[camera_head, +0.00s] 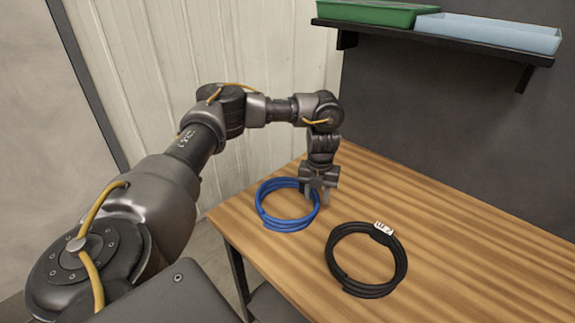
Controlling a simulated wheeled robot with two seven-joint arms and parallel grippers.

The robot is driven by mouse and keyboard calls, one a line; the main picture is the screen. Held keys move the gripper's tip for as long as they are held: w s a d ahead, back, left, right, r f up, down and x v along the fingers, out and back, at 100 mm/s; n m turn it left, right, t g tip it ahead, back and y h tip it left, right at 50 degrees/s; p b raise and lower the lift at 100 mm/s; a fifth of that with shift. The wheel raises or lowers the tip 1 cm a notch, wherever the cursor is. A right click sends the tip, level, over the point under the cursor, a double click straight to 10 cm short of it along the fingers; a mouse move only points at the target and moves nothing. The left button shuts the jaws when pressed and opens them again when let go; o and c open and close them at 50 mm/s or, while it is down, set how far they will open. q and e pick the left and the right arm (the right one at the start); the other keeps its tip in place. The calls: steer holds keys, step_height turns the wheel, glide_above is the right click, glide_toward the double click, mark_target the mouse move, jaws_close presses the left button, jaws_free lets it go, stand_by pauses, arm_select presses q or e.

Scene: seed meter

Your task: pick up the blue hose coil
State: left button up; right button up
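The blue hose coil (268,214) lies flat on the wooden table near its left edge. My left gripper (318,196) points down at the coil's right side. Its fingers overlap the right part of the ring in this view. The two fingers look apart, with a gap between them. I cannot tell whether they touch the hose or stand just above it. My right gripper is not in view.
A black coil (333,262) with a white label lies on the wooden table (470,250), right of the blue one. A wall shelf (450,41) holds a green tray (365,13) and a light blue tray (490,33). The table's right part is clear.

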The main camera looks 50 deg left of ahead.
mark_target(316, 204)
arm_select(q)
steer(key=shift+s+f+p, duration=0.2)
steer(key=shift+f+p, duration=0.15)
steer(key=shift+f, duration=0.05)
step_height(316, 204, down, 4)
steer(key=shift+w+f+p, duration=0.15)
steer(key=shift+p, duration=0.45)
steer(key=shift+c, duration=0.5)
jaws_close()
